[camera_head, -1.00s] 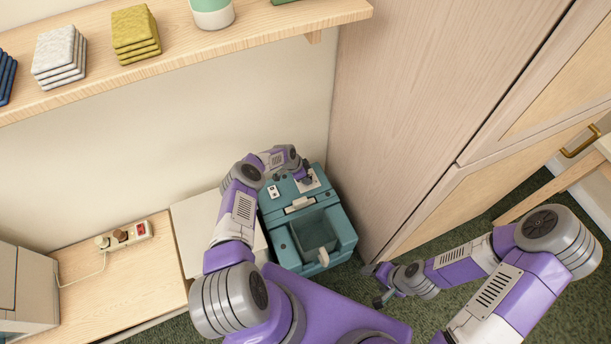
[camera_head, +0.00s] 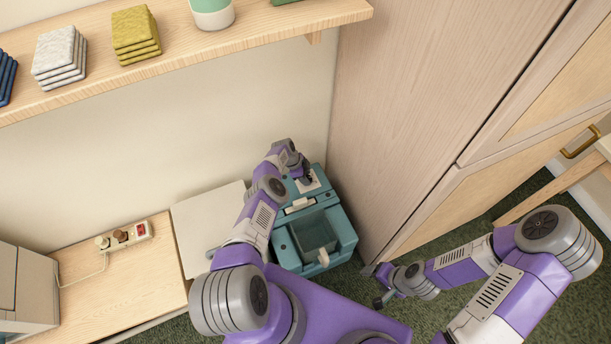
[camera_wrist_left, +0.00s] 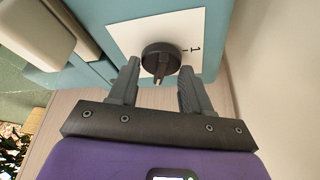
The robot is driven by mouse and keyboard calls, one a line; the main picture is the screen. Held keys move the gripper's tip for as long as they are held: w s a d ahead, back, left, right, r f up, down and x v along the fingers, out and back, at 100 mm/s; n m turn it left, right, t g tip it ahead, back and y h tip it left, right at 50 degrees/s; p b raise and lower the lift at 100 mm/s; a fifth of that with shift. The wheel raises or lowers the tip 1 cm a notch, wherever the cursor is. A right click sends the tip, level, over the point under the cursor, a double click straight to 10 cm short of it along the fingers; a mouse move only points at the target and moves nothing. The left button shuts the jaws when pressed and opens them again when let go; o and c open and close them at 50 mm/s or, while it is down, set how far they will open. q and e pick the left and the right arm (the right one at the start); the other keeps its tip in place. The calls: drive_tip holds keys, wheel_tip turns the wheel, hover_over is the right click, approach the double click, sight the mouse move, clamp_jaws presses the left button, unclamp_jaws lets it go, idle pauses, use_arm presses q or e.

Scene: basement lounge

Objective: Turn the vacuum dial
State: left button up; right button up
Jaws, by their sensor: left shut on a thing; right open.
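The vacuum (camera_head: 342,232) is a teal box with an open hollow, standing on the floor against the wall beside the cabinet. Its dial (camera_wrist_left: 160,58) is a round black knob on a white plate (camera_wrist_left: 128,38), with a tick and a "1" to its right in the left wrist view. A ridge on the dial points down towards my palm there. My left gripper (camera_wrist_left: 155,82) is shut on the dial, one finger on each side. In the head view my left gripper (camera_head: 305,179) largely hides the dial. My right gripper (camera_head: 374,285) is open and empty, low over the carpet.
A tall wooden cabinet (camera_head: 420,110) stands close on the vacuum's right. A wooden shelf (camera_head: 250,35) with folded cloths runs above. A low wooden bench (camera_head: 120,285) with a power strip (camera_head: 125,236) is at left. A pale panel (camera_head: 195,220) lies beside the vacuum.

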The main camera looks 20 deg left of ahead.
use_arm(q)
drive_tip(key=shift+s+a+f, duration=0.1)
drive_tip(key=shift+s+f, duration=0.05)
drive_tip(key=shift+s, duration=0.05)
drive_tip(key=o, duration=0.8)
drive_tip(key=shift+o, duration=1.1)
drive_tip(key=shift+w, duration=0.1)
drive_tip(key=p+v, duration=0.6)
drive_tip(key=v, duration=0.1)
drive_tip(key=shift+r+p, duration=0.35)
